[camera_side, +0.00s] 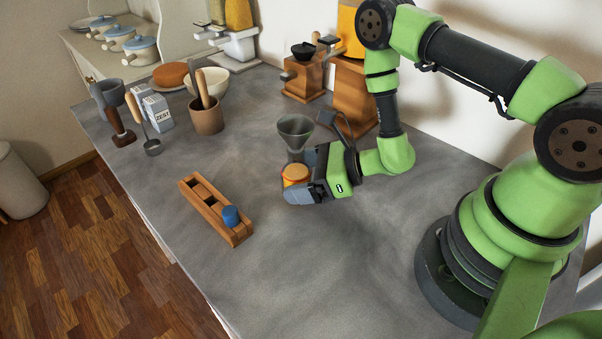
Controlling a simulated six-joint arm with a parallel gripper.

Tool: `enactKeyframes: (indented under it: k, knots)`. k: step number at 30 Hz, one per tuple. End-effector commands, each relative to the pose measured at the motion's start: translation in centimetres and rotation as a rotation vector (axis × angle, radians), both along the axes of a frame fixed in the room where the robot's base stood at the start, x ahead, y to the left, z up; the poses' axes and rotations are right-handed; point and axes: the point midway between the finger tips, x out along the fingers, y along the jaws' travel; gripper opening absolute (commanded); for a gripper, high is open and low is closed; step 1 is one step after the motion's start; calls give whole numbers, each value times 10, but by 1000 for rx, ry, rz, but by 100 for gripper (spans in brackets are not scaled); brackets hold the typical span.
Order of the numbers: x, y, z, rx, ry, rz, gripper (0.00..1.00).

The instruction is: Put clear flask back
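My gripper (302,180) is low over the middle of the counter, pointing left. A small orange-topped item (294,173) is at its fingertips, with the near finger in front of it. Its lower part is hidden, so I cannot tell whether it is the clear flask or whether the fingers press on it. A long wooden rack (217,219) with several slots lies to the left of my gripper. No clear flask can be made out for certain.
A grey funnel (295,128) stands upright just behind my gripper. Wooden grinders (303,79) stand at the back wall. A brown mortar with pestle (206,117), a ladle (152,147) and white cartons (155,110) are at the far left. The front counter is clear.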

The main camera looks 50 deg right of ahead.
Motion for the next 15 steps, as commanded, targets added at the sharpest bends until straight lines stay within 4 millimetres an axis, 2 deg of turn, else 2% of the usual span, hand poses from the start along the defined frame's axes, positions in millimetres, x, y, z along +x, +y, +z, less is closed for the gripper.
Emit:
enactKeyframes:
  k: [7,15]
  knots:
    - [-4,-5,5,1,3,-5,85]
    - [-38,-28,22,2,3,-8,85]
